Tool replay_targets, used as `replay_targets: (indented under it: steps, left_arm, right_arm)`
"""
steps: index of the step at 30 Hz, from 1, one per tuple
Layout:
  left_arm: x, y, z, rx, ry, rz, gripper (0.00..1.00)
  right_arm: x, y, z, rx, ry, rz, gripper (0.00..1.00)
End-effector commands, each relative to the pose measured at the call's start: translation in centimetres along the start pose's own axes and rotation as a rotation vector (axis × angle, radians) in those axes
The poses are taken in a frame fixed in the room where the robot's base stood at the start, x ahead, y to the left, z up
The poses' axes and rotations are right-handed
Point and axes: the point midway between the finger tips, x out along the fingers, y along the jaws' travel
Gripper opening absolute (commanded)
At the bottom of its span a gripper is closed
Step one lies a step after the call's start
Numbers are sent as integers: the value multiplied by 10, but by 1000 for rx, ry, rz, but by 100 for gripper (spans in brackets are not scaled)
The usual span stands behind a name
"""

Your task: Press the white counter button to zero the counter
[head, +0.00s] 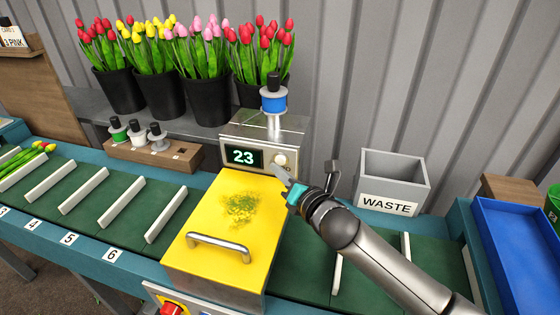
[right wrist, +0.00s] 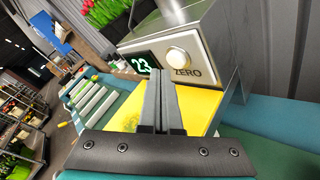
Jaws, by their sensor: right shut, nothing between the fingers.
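The counter (head: 243,157) is a metal box whose display reads 23. Its round white button (head: 281,160) sits right of the display. In the right wrist view the white button (right wrist: 178,59) shows above the word ZERO, beside the display (right wrist: 142,65). My right gripper (head: 284,176) is shut and empty, just below and in front of the button in the head view. In the right wrist view its closed fingers (right wrist: 161,80) point toward the counter panel, with their tips below the button. I cannot tell whether they touch the panel. My left gripper is not in view.
A yellow cover (head: 205,215) with a handle lies below the counter on the green conveyor (head: 90,205). A grey WASTE bin (head: 393,165) and a blue tray (head: 515,235) stand to the right. Black buckets of tulips (head: 162,93) and a spool holder (head: 150,155) stand behind.

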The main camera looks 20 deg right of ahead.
Motion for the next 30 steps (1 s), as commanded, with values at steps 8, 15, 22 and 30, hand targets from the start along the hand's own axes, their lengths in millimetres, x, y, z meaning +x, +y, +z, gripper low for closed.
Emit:
replay_targets:
  steps: [8, 15, 22, 30]
  left_arm:
    - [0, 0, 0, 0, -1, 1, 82]
    - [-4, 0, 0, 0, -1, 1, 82]
    - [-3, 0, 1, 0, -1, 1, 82]
    - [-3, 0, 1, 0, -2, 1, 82]
  right_arm:
    - [0, 0, 1, -1, 0, 0, 0]
    - [6, -4, 5, -2, 0, -1, 0]
    - [6, -4, 4, -1, 0, 0, 0]
    - [7, -5, 5, -1, 0, 0, 0]
